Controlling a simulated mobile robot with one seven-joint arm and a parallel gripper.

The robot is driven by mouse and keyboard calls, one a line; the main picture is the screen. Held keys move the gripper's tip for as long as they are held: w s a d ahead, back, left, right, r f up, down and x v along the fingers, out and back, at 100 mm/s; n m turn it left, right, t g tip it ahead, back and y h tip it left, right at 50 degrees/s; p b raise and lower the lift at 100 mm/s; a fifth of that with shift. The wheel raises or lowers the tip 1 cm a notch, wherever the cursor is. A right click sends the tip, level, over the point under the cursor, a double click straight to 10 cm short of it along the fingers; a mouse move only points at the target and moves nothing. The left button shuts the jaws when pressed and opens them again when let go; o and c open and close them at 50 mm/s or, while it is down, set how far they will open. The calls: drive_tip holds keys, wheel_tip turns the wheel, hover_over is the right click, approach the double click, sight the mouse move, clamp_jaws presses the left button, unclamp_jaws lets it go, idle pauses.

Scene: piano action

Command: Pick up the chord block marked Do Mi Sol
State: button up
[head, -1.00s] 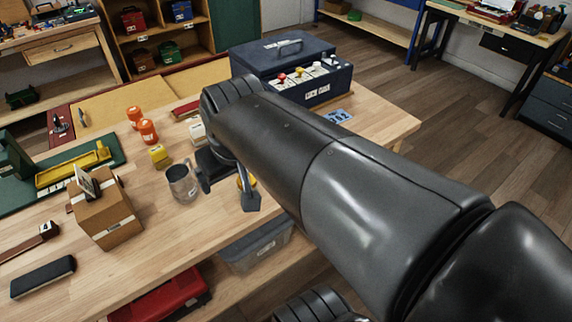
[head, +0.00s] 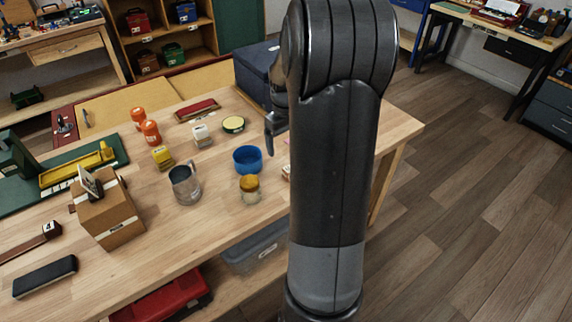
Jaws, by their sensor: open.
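I cannot make out the chord block marked Do Mi Sol, as no such marking is readable. A small yellow block (head: 162,157) and a small white block (head: 202,137) stand on the workbench (head: 140,262). The edge of another small pale thing (head: 286,173) shows beside my arm, which hides the rest. My gripper (head: 271,140) is open above the bench, behind and right of the blue bowl (head: 247,160). It is partly hidden by my arm, and I see nothing held in it.
A metal mug (head: 185,186), a yellow-topped jar (head: 249,188), a round tin (head: 233,125), two orange bottles (head: 150,132) and a cardboard box (head: 107,216) stand on the bench.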

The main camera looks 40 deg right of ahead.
drive_tip(key=d+f, duration=0.2)
drive_tip(key=f, duration=0.1)
drive_tip(key=shift+w+d, duration=0.1)
drive_tip(key=shift+d, duration=0.05)
wheel_tip(320, 180, down, 4)
drive_tip(key=shift+r, duration=0.1)
drive_tip(key=shift+d+f, duration=0.15)
drive_tip(key=shift+f, duration=1.45)
drive_tip(key=shift+d+f, duration=0.1)
drive_tip(key=shift+f, duration=1.45)
drive_tip(key=c, duration=1.1)
